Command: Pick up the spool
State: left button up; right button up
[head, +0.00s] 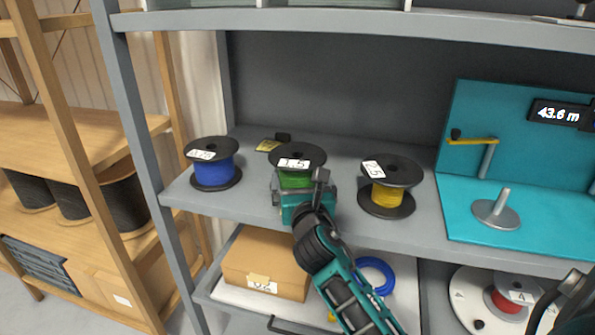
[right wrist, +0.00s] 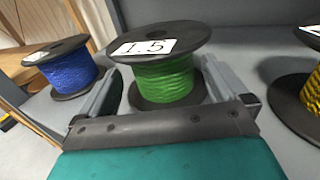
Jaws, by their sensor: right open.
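A spool of green cable (head: 296,178) with black flanges and a "1.5" label stands upright on the grey shelf. It also shows in the right wrist view (right wrist: 165,82). My right gripper (head: 301,189) is at the front of this spool. In the right wrist view the gripper (right wrist: 162,80) is open, with one finger on each side of the green winding, below the top flange. Whether the fingers touch it I cannot tell. A blue spool (head: 214,172) stands to the left and a yellow spool (head: 387,195) labelled "2.5" to the right. My left gripper is not in view.
A teal fixture (head: 465,211) with an upright peg and a "43.6 m" display stands right on the same shelf (head: 420,229). Below are a cardboard box (head: 266,262), a blue cable coil (head: 375,275) and a white reel (head: 470,300). A wooden rack (head: 85,150) is at left.

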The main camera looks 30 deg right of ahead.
jog(key=x, duration=0.4)
jog(key=shift+w+d+r, duration=0.25)
jog(key=shift+w, duration=0.05)
jog(key=c, duration=1.2)
jog(key=shift+r, duration=0.1)
jog(key=shift+c, duration=0.5)
jog(key=shift+r+p, duration=0.7)
jog(key=shift+r, duration=4.35)
